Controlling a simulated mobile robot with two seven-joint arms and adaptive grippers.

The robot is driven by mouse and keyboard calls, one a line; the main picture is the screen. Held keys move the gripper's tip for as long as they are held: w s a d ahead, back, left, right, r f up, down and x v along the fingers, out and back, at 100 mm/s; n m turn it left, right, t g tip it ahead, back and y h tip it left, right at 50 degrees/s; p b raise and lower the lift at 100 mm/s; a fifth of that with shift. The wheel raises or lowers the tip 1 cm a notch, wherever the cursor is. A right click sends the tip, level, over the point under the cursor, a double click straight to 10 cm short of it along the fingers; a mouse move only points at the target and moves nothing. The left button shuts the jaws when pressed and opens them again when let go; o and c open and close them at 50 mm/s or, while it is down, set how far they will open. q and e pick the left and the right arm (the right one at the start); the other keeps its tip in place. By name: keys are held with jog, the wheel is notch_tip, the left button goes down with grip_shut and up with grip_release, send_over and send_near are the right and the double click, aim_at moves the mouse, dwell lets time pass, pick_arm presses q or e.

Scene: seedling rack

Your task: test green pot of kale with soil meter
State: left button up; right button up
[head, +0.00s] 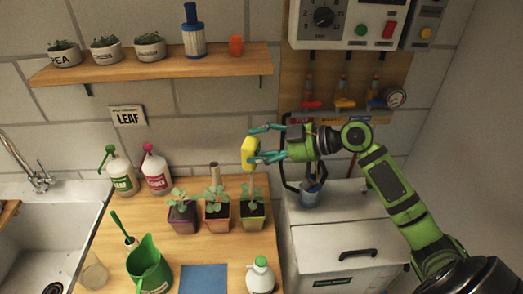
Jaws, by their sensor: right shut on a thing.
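Three potted seedlings stand in a row on the wooden counter: a purple pot (182,220), a red-orange pot (216,219) and a green pot (252,217) at the right end. Each holds a leafy green plant. My right gripper (256,145) comes in from the right and is shut on a yellow block-shaped thing (249,153), which looks like the soil meter. It is held above the green pot and its plant. My left gripper is not in view.
A green jug (148,267), a white bottle (260,276) and a blue mat (203,279) lie in front of the pots. Two spray bottles (121,172) (156,172) stand behind left. A white chest (340,245) adjoins the counter at right; a sink (45,225) is at left.

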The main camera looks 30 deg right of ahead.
jog(key=shift+w+a, duration=0.1)
jog(key=shift+w, duration=0.05)
jog(key=shift+s+d+f+b, duration=0.25)
jog(key=shift+f+b, duration=0.25)
jog(key=shift+f, duration=0.1)
pick_arm(q)
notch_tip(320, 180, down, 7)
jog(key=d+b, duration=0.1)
jog(key=b, duration=0.5)
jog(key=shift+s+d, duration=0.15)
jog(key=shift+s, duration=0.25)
pick_arm(e)
notch_tip(320, 180, down, 8)
jog(key=shift+r, duration=0.25)
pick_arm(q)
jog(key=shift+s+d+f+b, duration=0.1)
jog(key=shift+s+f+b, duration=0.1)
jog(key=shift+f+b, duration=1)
pick_arm(e)
jog(key=shift+a+f, duration=0.1)
jog(key=shift+f, duration=1.2)
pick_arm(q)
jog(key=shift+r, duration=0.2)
pick_arm(e)
jog(key=shift+r, duration=0.15)
notch_tip(320, 180, up, 11)
jog(key=p, duration=0.8)
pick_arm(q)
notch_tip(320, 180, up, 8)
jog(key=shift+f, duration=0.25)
